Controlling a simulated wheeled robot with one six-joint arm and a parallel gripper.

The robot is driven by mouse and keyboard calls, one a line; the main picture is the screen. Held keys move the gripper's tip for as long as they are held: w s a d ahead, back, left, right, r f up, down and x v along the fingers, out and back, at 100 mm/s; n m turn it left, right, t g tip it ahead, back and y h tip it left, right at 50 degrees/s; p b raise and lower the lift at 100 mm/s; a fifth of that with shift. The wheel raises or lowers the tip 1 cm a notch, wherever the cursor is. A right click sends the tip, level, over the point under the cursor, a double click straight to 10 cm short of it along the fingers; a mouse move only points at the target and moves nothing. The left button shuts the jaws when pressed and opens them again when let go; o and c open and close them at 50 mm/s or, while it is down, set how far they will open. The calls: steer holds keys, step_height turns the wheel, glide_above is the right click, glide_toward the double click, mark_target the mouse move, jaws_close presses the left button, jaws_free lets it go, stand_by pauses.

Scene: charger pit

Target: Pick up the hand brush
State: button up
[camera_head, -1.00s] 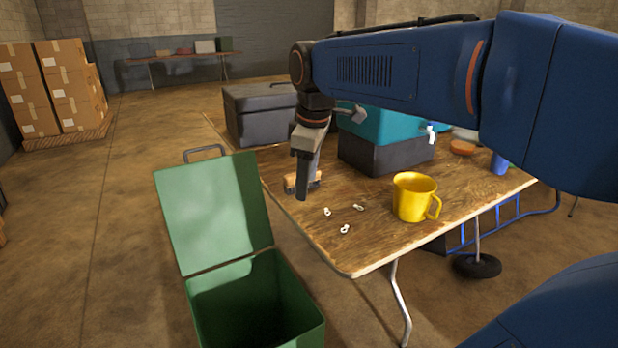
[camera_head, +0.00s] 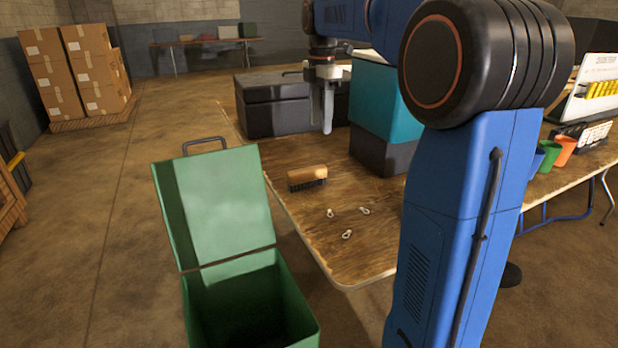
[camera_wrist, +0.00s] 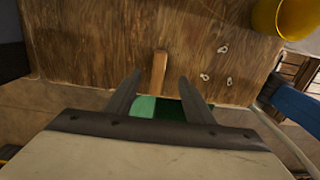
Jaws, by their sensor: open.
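The hand brush (camera_head: 307,178) lies on the wooden table near its left edge, with a tan wooden back on top and dark bristles below. In the wrist view the brush (camera_wrist: 158,72) shows as a narrow wooden bar just beyond and between the fingertips. My gripper (camera_head: 322,125) is open and empty, raised above the table, above and behind the brush in the head view. Its two fingers (camera_wrist: 158,80) stand apart on either side of the brush's line in the wrist view. Nothing is between them in grip.
A green open-lidded bin (camera_head: 215,205) stands left of the table (camera_head: 350,255). Several small metal pieces (camera_head: 347,234) lie near the brush. A black case (camera_head: 270,105) and a teal-and-dark box (camera_head: 385,105) stand behind. A yellow mug (camera_wrist: 283,15) shows in the wrist view.

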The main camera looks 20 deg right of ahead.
glide_toward(318, 166)
steer(key=f, duration=0.5)
steer(key=shift+s+d+f, duration=0.15)
steer(key=shift+d, duration=0.05)
steer(key=shift+a+f, duration=0.2)
steer(key=shift+f, duration=2.6)
steer(key=c, duration=1.2)
steer(key=shift+o, duration=0.2)
steer(key=shift+r, duration=0.15)
step_height(318, 166, up, 10)
steer(key=shift+f, duration=0.1)
